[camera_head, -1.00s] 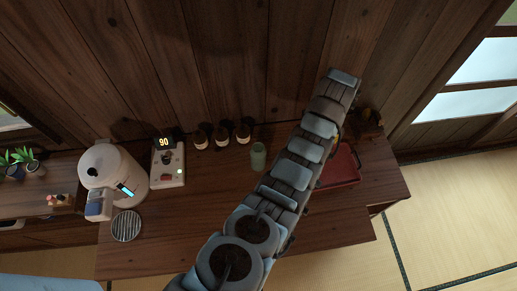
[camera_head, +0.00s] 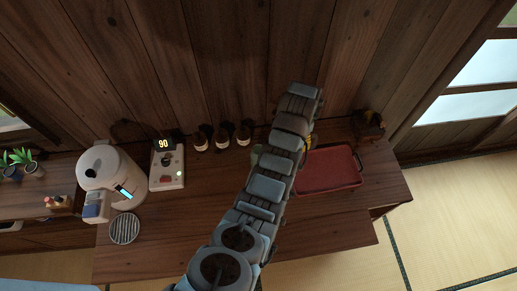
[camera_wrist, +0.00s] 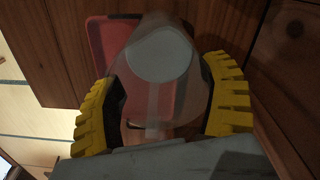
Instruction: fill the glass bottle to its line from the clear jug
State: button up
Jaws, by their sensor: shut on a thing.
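My gripper (camera_wrist: 160,95) shows in the wrist view with its two yellow fingers shut around the sides of the clear jug (camera_wrist: 163,55). The jug is see-through, with a pale round disc showing in it; I cannot tell its water level. In the head view my arm hides the jug and most of the gripper; only a bit of yellow finger shows at the arm's right edge. The pale green glass bottle (camera_head: 256,154) stands on the table, mostly hidden behind my arm; only a sliver shows at the arm's left side. Its line cannot be seen.
A red tray (camera_head: 330,185) lies right of my arm. Three dark bottles with pale labels (camera_head: 222,140) stand by the wall. A device reading 90 (camera_head: 167,170), a white dispenser (camera_head: 104,168) and a round grille (camera_head: 125,229) are at left. The front tabletop is clear.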

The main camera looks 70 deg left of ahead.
jog(key=s+a+f+t+h+b, duration=0.1)
jog(key=s+a+t+h, duration=0.1)
jog(key=s+t, duration=0.4)
jog(key=shift+s+a+f+t+h, duration=0.2)
jog(key=shift+s+f+t+h, duration=0.25)
jog(key=shift+t, duration=0.65)
jog(key=shift+w+r, duration=0.1)
jog(key=shift+w, duration=0.1)
jog(key=shift+s+t+h+b, duration=0.2)
jog(key=shift+t+h+b, duration=0.1)
jog(key=shift+t, duration=0.1)
jog(key=shift+r, duration=0.15)
jog(key=shift+s+a+r+t+h+b, duration=0.15)
jog(key=shift+t+b, duration=0.1)
jog(key=shift+t, duration=0.2)
jog(key=shift+d+r+t+h+b, duration=0.15)
jog(key=shift+t+b, duration=0.1)
jog(key=shift+t, duration=0.15)
jog(key=shift+s+a+r+t+h+b, duration=0.15)
jog(key=shift+t+b, duration=0.1)
jog(key=shift+t, duration=0.2)
dwell(0.7)
jog(key=shift+s+a+r+t+h+b, duration=0.1)
jog(key=shift+s+r+t+h+b, duration=0.25)
jog(key=shift+t+b, duration=0.7)
dwell(2.5)
